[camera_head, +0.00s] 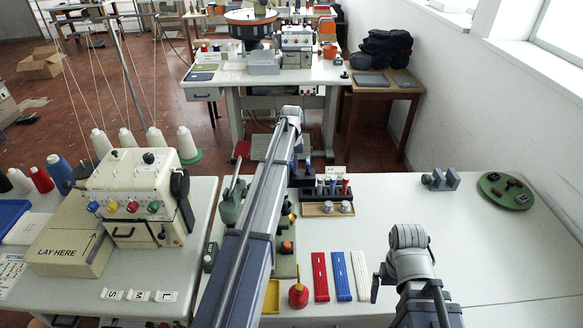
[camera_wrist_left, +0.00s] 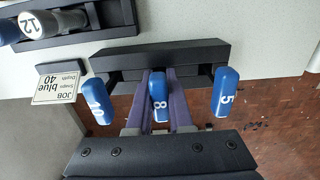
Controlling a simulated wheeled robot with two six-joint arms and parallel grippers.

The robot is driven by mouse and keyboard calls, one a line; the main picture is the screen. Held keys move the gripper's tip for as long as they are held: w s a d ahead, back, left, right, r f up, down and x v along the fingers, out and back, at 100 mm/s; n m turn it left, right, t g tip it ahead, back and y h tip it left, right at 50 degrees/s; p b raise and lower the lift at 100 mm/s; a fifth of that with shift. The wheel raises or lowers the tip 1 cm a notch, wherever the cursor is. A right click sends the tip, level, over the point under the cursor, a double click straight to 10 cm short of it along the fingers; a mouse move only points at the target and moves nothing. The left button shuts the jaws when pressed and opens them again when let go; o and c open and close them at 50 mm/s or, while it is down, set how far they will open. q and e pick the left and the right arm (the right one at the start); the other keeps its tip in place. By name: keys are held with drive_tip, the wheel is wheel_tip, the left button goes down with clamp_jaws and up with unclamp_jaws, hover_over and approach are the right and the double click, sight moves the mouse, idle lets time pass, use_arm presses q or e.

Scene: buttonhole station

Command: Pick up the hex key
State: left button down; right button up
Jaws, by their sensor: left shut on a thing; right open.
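In the left wrist view, my left gripper (camera_wrist_left: 160,80) is shut on a blue handle marked 8 (camera_wrist_left: 158,102), between its two purple fingers. A blue handle marked 10 (camera_wrist_left: 98,103) is on its left and one marked 5 (camera_wrist_left: 226,92) on its right, both outside the fingers. A black rack (camera_wrist_left: 200,55) lies beyond them. The shafts are hidden, so I cannot tell which tool is the hex key. In the head view my left arm reaches past the small tool rack and hides most of its gripper. My right gripper (camera_head: 376,287) is open, mostly hidden behind its wrist, apart from the strips.
Red (camera_head: 320,276), blue (camera_head: 341,276) and white (camera_head: 361,275) strips lie on the table. A grey block (camera_head: 440,179) and green round tray (camera_head: 505,190) are at the right. The beige machine (camera_head: 135,195) stands left.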

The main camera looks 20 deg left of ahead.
wheel_tip(320, 180, up, 15)
drive_tip(key=p, duration=1.5)
